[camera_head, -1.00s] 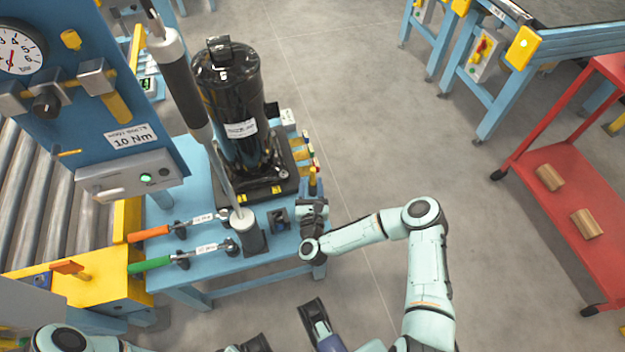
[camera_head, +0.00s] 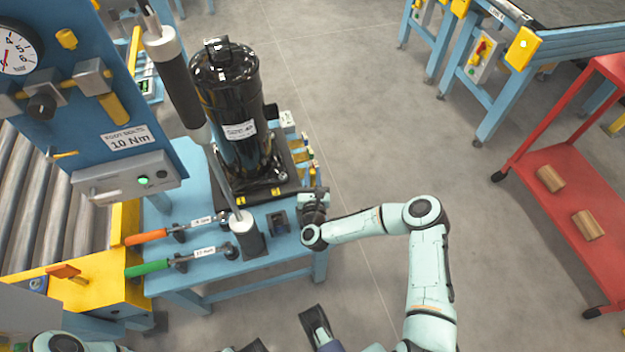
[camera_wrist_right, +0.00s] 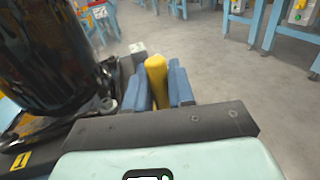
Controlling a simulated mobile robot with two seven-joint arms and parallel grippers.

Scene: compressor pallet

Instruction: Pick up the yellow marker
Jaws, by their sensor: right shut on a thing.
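The yellow marker (camera_wrist_right: 157,80) stands between the two blue fingers of my right gripper (camera_wrist_right: 159,90) in the right wrist view. The fingers are shut on its sides, and its rounded top shows above them. In the head view my right gripper (camera_head: 312,198) is at the right edge of the blue workbench, beside the black compressor's base. There the gripper largely hides the marker, and I cannot tell whether the marker is clear of its place. My left gripper is not clearly seen.
The black compressor (camera_head: 228,110) stands close to the left of the right gripper. A dark tool hangs in front of it above a grey cylinder (camera_head: 243,224). Orange (camera_head: 150,237) and green (camera_head: 148,268) handled wrenches lie on the blue workbench (camera_head: 190,285).

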